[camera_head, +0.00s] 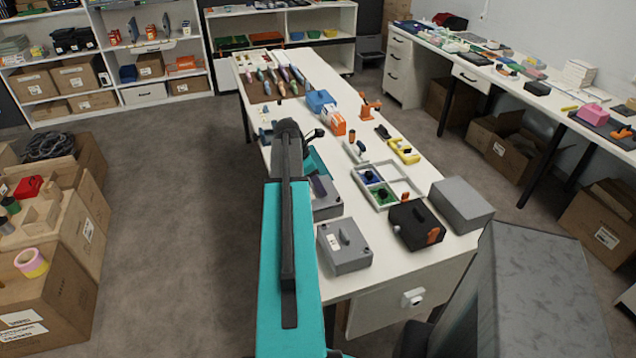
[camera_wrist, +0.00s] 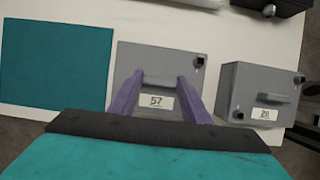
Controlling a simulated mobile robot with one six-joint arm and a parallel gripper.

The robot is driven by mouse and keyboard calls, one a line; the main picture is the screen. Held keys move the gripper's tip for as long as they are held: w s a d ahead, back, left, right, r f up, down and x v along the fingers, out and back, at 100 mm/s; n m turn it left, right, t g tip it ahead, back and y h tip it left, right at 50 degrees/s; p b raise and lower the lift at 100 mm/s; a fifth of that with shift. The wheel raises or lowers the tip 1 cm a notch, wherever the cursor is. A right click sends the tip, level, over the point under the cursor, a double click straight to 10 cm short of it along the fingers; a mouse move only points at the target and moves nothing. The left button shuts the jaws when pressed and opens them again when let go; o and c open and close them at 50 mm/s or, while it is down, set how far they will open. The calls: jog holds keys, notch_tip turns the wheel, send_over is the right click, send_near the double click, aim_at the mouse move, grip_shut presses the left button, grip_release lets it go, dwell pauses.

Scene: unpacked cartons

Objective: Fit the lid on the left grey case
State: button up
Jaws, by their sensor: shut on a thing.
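A grey case labelled 57 (camera_wrist: 135,55) lies under my gripper (camera_wrist: 162,79) in the wrist view. In the head view this case (camera_head: 327,207) is partly behind my arm. The purple fingers are shut on a grey bar, apparently the lid's handle (camera_wrist: 160,81), above the case's label. I cannot tell whether the lid rests fully on the case, since lid and case share one grey. A second grey case (camera_wrist: 255,88), with a handle on top and dark corner knobs, stands to the right. It is the nearer case (camera_head: 345,248) in the head view.
A teal panel (camera_wrist: 55,62) lies left of the held part in the wrist view. A black case (camera_head: 415,225), a large grey box (camera_head: 462,204) and a divided white tray (camera_head: 408,190) crowd the table's right side.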

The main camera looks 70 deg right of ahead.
jog(key=shift+f, duration=0.15)
jog(key=o, duration=1.2)
jog(key=b+v, duration=0.2)
jog(key=v, duration=1.1)
jog(key=shift+r+b, duration=0.4)
